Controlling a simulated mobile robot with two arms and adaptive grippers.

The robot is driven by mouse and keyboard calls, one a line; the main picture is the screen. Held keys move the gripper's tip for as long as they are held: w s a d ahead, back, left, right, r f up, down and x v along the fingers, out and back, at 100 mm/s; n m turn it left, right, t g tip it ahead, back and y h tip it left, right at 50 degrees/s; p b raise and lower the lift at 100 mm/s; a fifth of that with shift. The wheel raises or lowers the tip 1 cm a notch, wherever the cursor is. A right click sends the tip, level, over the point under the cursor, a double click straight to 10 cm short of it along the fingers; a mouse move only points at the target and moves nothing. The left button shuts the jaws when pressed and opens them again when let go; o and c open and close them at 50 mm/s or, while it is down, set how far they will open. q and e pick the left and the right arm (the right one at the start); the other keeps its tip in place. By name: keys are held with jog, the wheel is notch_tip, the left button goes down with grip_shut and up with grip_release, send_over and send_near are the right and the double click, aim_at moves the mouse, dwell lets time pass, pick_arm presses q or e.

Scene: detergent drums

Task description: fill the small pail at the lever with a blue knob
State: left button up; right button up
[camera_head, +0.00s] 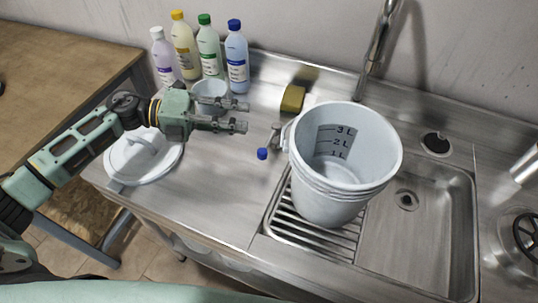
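A white pail (312,190) with 1 L, 2 L and 3 L marks inside stands upright on the ribbed drainer beside the sink basin. It looks empty. A blue knob (262,154) on a short metal lever (275,135) is just left of the pail; whether the lever touches the pail I cannot tell. My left gripper (246,115) is above the counter, up and left of the knob, with its two fingers apart and nothing between them. A smaller white round container (210,88) is partly hidden behind it. My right gripper is out of view.
Several capped bottles (209,50) stand along the wall. A yellow-brown sponge (292,99) lies near the back. A white lid with a handle (130,172) lies on the left. A faucet (377,45) rises behind the pail. The counter (220,195) in front of the knob is clear.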

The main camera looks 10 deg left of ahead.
pick_arm(q)
jog(key=b, duration=0.4)
send_near(269, 140)
jog(key=shift+w+d+f, duration=0.15)
jog(key=shift+d+f, duration=0.1)
jog(key=shift+d, duration=0.25)
jog(key=shift+w+d+f, duration=0.2)
jog(key=shift+d+f, duration=0.1)
jog(key=shift+d, duration=0.2)
jog(key=p+x, duration=0.2)
jog(key=x, duration=0.5)
jog(key=shift+d, duration=0.4)
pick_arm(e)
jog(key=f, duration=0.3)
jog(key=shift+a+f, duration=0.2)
pick_arm(q)
jog(key=shift+c, duration=0.5)
jog(key=c, duration=0.6)
jog(key=shift+f, duration=0.1)
grip_shut()
jog(key=shift+s+f, duration=0.1)
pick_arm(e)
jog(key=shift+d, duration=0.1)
